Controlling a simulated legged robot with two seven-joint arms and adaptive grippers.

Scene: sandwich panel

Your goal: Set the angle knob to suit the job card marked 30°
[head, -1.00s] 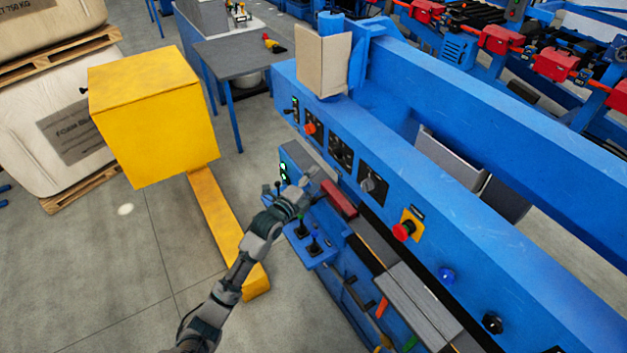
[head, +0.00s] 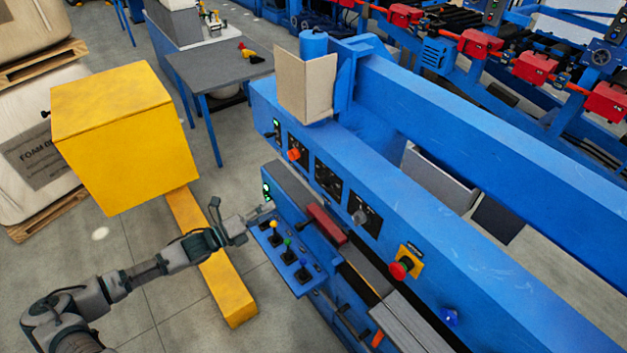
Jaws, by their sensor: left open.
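The blue machine's front panel (head: 400,232) carries several knobs. A grey knob on a black plate (head: 361,217) sits mid-panel, and a red-orange knob (head: 294,154) sits further left. I cannot read their scales or tell which is the angle knob. A folded brown board (head: 305,86) stands on top of the machine; no 30° marking is legible. My left gripper (head: 262,213) is open and empty, beside the lever box at the machine's near side. It is well left of the grey knob and apart from it. My right gripper is out of view.
A lever box (head: 300,278) with several coloured levers juts out below the panel. A red bar (head: 327,223) lies beside it. A red emergency button (head: 400,268) is to the right. A yellow cabinet (head: 125,140) on a yellow beam stands at left.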

